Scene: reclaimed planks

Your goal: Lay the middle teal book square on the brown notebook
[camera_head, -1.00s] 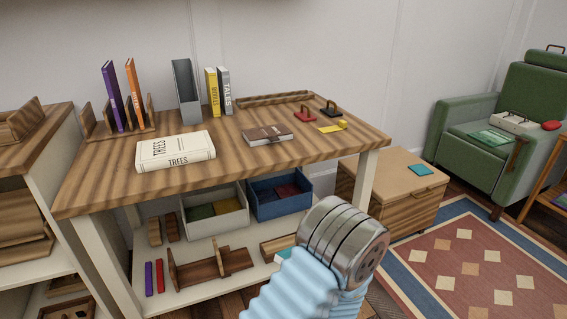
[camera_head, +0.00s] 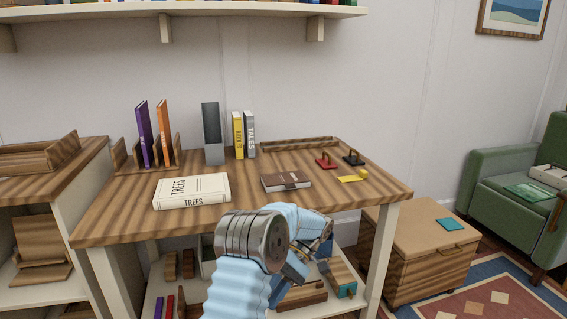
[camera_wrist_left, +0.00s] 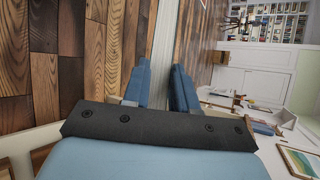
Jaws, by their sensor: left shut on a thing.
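The brown notebook (camera_head: 286,181) lies flat on the desk, right of the white TREES book, with nothing on it. My left arm comes in from the bottom centre, in front of the desk. My left gripper (camera_head: 316,257) is below the desk top's front edge, partly hidden by its own wrist. A teal piece (camera_head: 347,289) shows beside it, next to striped wood; its full outline is hidden. My right gripper is not in view.
The TREES book (camera_head: 192,190) lies left of the notebook. Upright books and a grey holder (camera_head: 213,135) stand behind. Red and black stamp-like items (camera_head: 353,158) and a yellow note (camera_head: 350,178) lie to the right. A small teal book (camera_head: 447,224) lies on the chest (camera_head: 420,250).

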